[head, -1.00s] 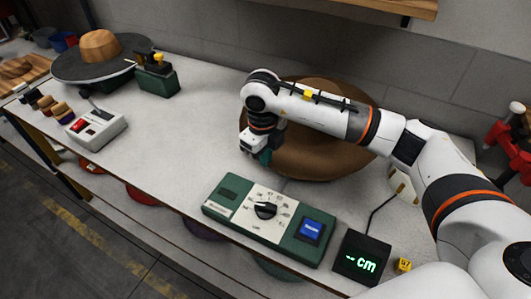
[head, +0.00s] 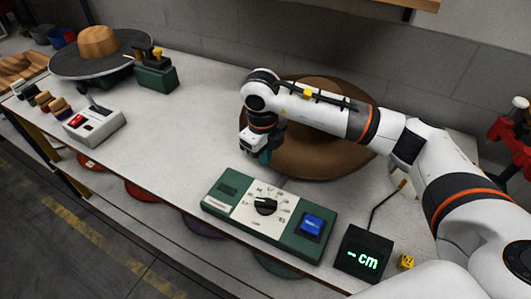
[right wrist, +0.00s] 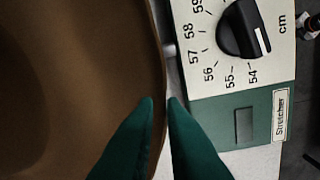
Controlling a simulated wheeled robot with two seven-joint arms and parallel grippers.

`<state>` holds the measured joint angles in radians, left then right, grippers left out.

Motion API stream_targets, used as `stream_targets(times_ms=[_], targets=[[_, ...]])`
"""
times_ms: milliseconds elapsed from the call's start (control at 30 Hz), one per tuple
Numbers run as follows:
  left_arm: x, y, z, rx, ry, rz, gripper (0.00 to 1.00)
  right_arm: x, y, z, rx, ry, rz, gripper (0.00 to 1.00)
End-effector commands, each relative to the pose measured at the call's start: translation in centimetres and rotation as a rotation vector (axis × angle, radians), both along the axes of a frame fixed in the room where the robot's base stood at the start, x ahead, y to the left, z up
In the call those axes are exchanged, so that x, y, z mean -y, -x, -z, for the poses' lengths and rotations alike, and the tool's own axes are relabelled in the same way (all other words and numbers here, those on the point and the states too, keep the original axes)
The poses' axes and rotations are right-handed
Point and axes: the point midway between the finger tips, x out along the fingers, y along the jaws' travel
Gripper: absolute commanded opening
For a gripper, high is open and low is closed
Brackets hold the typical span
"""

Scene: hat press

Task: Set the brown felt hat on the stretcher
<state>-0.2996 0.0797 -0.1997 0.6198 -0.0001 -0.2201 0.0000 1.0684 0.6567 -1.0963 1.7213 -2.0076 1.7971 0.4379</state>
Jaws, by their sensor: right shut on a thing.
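The brown felt hat (head: 320,150) lies at the right of the bench in the head view, partly hidden behind my right arm. My right gripper (head: 262,157) is at the hat's left brim edge. In the right wrist view the green fingertips (right wrist: 160,105) of my right gripper are shut on the edge of the hat's brim (right wrist: 85,80). The stretcher's green control box (head: 225,212) has a dial, with a "Stretcher" label in the wrist view (right wrist: 280,114). A round wooden block on a dark disc (head: 75,68) stands at the far left. My left gripper is not in view.
A white switch box (head: 95,125), small brushes (head: 42,98) and a green block (head: 156,77) stand at the left. The middle of the bench is clear.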

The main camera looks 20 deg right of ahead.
Motion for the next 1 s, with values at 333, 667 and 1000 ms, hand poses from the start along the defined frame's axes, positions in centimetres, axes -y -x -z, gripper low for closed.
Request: stream_targets(times_ms=[333,667,1000], targets=[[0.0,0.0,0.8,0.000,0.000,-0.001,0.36,0.0,0.0,0.8,0.001,0.000,0.001,0.00],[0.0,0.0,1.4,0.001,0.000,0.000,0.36,0.0,0.0,1.4,0.001,0.000,0.001,0.00],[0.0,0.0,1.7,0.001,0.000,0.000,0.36,0.0,0.0,1.8,0.001,0.000,0.001,0.00]])
